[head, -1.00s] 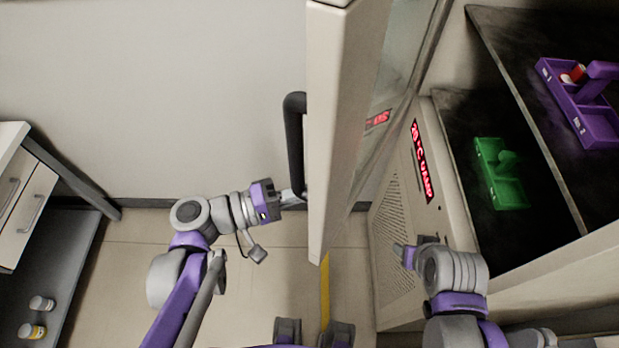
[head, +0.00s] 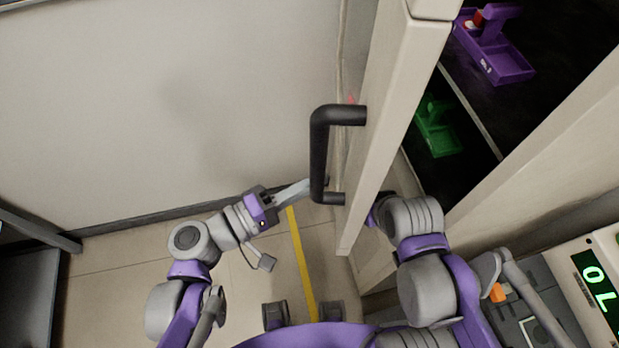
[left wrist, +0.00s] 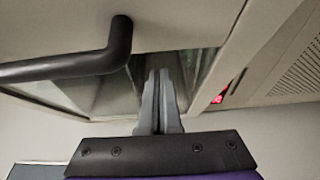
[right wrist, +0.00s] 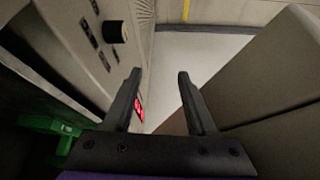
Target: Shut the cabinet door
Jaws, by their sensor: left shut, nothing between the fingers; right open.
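The cabinet door (head: 388,130) stands part open, seen nearly edge-on in the head view, with a black bar handle (head: 320,150) on its left face. The handle also crosses the left wrist view (left wrist: 70,66). My left gripper (head: 303,186) is shut and empty, its tips beside the handle's lower end; I cannot tell whether they touch the door. Its fingers show in the left wrist view (left wrist: 160,80). My right gripper (right wrist: 160,78) is open and empty, between the cabinet front (right wrist: 85,50) and a beige panel. In the head view the door hides its fingers.
Inside the cabinet are a purple rack (head: 495,55) holding a red-and-white item and a green rack (head: 437,130). A device with a green display (head: 597,290) stands at lower right. Bare floor with a yellow line (head: 300,260) lies below the door.

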